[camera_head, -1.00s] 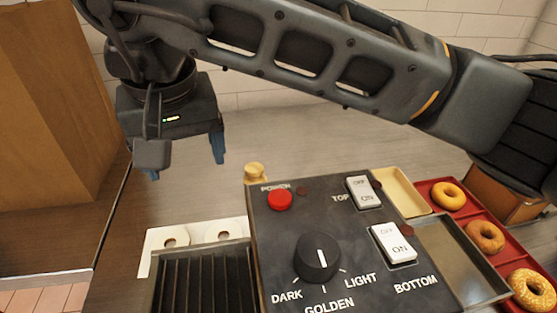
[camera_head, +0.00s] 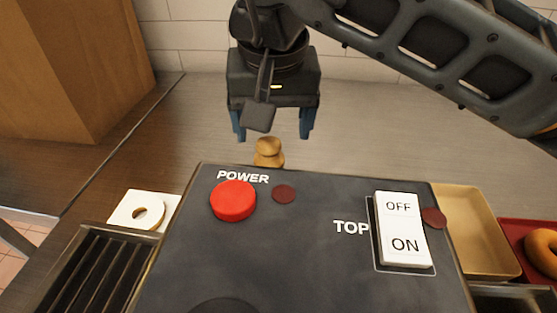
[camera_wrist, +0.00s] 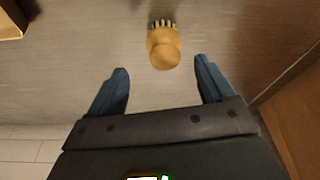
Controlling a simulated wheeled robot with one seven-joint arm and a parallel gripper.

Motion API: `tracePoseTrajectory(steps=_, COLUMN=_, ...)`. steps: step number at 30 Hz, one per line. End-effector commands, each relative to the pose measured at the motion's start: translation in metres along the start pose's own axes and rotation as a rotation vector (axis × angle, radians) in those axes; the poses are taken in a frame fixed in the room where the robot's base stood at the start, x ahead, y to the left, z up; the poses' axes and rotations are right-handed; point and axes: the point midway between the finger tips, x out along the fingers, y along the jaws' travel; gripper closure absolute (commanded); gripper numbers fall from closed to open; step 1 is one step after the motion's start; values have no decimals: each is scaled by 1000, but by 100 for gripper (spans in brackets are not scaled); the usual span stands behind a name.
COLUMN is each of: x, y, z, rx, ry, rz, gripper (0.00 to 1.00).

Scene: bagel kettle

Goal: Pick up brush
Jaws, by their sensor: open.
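The brush (camera_head: 268,152) is a small tan wooden knob standing behind the toaster panel in the head view, its lower part hidden by the panel. In the wrist view the brush (camera_wrist: 163,47) shows a round wooden handle with dark and pale bristles at its far end. My gripper (camera_head: 273,135) is open and empty, pointing down. The brush is just ahead of the gap between the blue fingertips (camera_wrist: 161,78) in the wrist view, and I see no finger touching it.
The black toaster panel (camera_head: 300,255) with switches and a red button fills the front. A tan tray (camera_head: 478,232) and a bagel on a red tray (camera_head: 530,225) are at right. A wooden cabinet (camera_head: 75,70) stands at left. Counter around the brush is clear.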

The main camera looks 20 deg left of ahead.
Motion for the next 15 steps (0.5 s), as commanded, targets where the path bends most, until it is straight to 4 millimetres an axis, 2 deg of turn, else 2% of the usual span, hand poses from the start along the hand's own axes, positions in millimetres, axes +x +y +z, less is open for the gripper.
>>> tracePoseTrajectory(steps=15, x=54, y=-7, z=1, rx=0, ry=-6, rz=-2, gripper=18)
